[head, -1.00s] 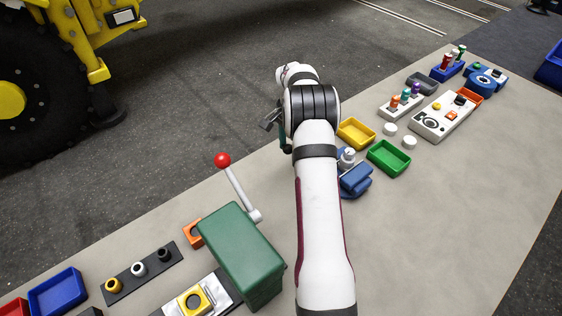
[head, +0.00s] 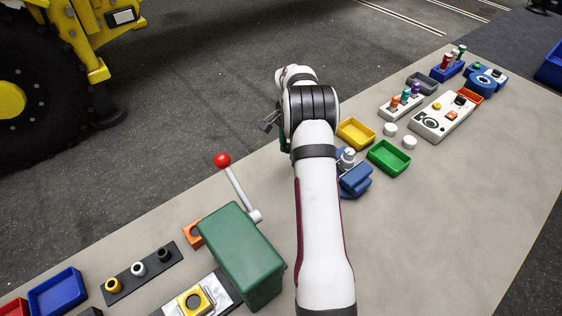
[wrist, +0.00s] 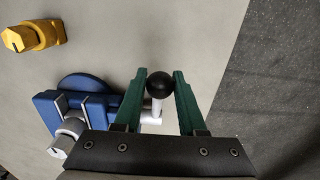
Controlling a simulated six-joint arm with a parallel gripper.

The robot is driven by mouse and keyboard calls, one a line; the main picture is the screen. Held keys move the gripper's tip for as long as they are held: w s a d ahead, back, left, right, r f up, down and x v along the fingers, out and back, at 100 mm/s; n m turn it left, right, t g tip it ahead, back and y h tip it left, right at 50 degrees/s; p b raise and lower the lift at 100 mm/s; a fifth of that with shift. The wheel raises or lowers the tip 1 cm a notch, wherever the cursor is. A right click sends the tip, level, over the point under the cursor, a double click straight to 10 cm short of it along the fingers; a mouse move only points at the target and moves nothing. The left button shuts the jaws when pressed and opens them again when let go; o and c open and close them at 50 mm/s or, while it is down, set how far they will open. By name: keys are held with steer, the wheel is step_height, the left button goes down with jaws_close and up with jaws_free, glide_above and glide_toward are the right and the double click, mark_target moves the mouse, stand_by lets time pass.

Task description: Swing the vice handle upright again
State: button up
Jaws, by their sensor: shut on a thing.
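The blue vice (head: 356,181) stands on the bench just right of my arm, and it also shows in the wrist view (wrist: 84,86). A grey round part (wrist: 68,134) sits at its jaws. The vice handle has a pale bar (wrist: 151,114) and a black ball end (wrist: 160,85). In the wrist view my gripper (wrist: 160,77) has its green fingers either side of the black ball and is shut on the handle. In the head view my arm hides the handle and most of the gripper. The handle's exact tilt cannot be told.
A green block (head: 238,252) with a red-knobbed lever (head: 223,160) stands left of my arm. A yellow tray (head: 356,134) and a green tray (head: 389,157) lie close beside the vice. A yellow part (wrist: 33,37) shows in the wrist view.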

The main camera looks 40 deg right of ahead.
steer(key=shift+d+r, duration=0.65)
steer(key=shift+r, duration=0.35)
steer(key=shift+d+r, duration=0.8)
steer(key=o, duration=0.7)
